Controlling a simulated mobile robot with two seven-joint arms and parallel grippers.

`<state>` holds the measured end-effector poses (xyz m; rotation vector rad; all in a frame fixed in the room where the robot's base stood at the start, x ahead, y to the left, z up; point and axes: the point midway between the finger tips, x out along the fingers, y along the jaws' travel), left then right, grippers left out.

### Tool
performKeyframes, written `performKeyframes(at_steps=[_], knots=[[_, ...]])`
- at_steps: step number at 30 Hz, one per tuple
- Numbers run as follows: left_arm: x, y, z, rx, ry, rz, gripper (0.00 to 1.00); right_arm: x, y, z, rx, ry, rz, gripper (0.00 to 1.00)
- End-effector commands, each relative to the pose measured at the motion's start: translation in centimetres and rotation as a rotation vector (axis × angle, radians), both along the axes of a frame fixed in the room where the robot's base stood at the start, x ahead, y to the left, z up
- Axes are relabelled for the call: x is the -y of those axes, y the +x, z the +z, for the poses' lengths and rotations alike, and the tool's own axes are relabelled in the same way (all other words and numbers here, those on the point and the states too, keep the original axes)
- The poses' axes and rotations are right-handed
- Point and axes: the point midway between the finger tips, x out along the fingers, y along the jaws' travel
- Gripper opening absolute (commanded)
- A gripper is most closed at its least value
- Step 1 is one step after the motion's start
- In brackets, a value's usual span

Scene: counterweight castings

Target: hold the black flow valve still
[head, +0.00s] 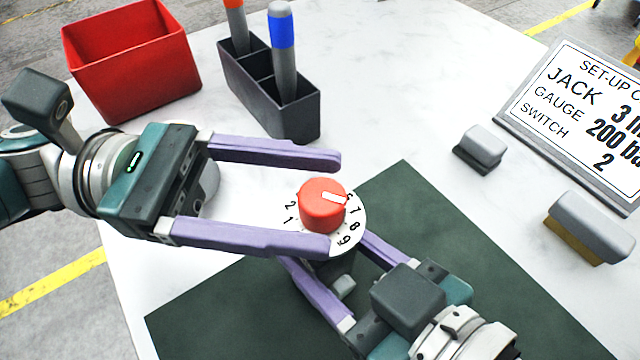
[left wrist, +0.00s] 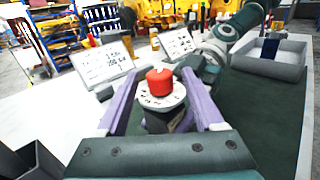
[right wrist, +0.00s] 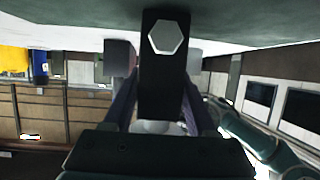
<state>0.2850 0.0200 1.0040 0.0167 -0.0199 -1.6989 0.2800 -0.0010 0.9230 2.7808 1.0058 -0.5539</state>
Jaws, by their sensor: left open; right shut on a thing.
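The black flow valve (head: 343,264) stands upright over the green mat. A red knob (head: 320,208) with a white pointer sits on its white numbered dial (head: 352,237). The pointer is toward the upper right, near 6 or 7, partly hidden. My right gripper (head: 327,253) is shut on the valve body below the dial; the right wrist view shows the black body (right wrist: 163,85) with a hexagonal fitting between the fingers. My left gripper (head: 330,203) is open, its purple fingers apart on either side of the knob (left wrist: 160,82).
A red bin (head: 130,60) and a dark divided holder (head: 270,95) with two markers stand at the back left. A sign (head: 580,115) reads jack 3, gauge 200, switch 2. Two grey blocks (head: 480,148) (head: 590,225) lie at right. White tabletop between them is clear.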

Motion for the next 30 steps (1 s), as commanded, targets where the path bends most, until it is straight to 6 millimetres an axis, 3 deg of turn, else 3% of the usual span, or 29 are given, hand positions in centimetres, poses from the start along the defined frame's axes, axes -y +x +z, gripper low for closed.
performKeyframes(at_steps=[6,14,30], knots=[[1.7,-0.3,0.0,0.0,0.001,0.0,0.69,0.0,0.0,0.0,0.0,-0.002,-0.001,0.0],[1.9,-0.3,0.0,0.001,0.001,0.0,0.69,0.0,0.0,0.0,0.0,-0.002,-0.001,0.0],[1.8,-0.2,0.0,0.001,0.001,0.0,0.11,0.0,0.0,0.0,0.0,-0.002,-0.001,0.0]])
